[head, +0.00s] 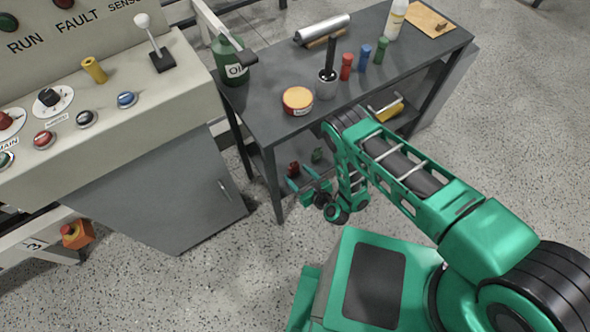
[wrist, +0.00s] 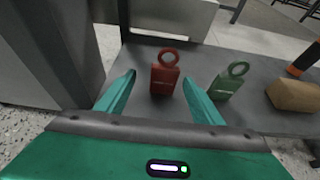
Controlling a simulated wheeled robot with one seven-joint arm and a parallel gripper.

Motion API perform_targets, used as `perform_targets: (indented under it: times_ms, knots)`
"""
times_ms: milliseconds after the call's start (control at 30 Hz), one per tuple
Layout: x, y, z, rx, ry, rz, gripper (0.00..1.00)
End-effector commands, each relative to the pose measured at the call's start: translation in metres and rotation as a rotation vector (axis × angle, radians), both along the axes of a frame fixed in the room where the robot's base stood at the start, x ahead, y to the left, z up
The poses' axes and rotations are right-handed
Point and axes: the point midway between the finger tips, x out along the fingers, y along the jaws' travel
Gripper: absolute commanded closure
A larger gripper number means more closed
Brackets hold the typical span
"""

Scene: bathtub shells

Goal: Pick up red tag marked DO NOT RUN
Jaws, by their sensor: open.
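A red tag (wrist: 164,78) with a ring on top stands on the grey lower shelf (wrist: 210,62) of the table. Its small printed label is too small to read. In the wrist view my gripper (wrist: 165,92) is open, with one teal finger on each side of the tag's position and the tag showing between the fingertips. I cannot tell whether either finger touches it. The red tag also shows in the head view (head: 293,170), beside my gripper (head: 306,180), partly hidden by the table and arm.
A green tag (wrist: 229,82) stands just right of my right finger, and a tan block (wrist: 293,95) is farther right. The tabletop (head: 265,73) lies above the shelf, holding an oil can (head: 232,62), a tin (head: 298,100) and several bottles. A control cabinet (head: 170,185) stands left.

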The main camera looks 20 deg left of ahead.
Motion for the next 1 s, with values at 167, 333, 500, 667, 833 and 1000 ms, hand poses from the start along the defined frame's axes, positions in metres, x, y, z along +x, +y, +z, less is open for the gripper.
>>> perform_targets:
  times_ms: [167, 333, 500, 667, 833, 1000]
  knots:
    - [0.013, 0.013, -0.005, 0.002, -0.002, -0.002, 0.39]
    - [0.022, 0.025, -0.012, 0.000, -0.003, 0.001, 0.39]
    - [0.026, 0.029, -0.014, -0.001, -0.002, 0.000, 0.39]
    - [0.034, 0.035, -0.020, 0.000, -0.003, 0.001, 0.39]
    - [0.050, 0.046, -0.030, 0.000, -0.003, 0.001, 0.39]
    - [0.059, 0.058, -0.036, 0.000, -0.003, 0.002, 0.39]
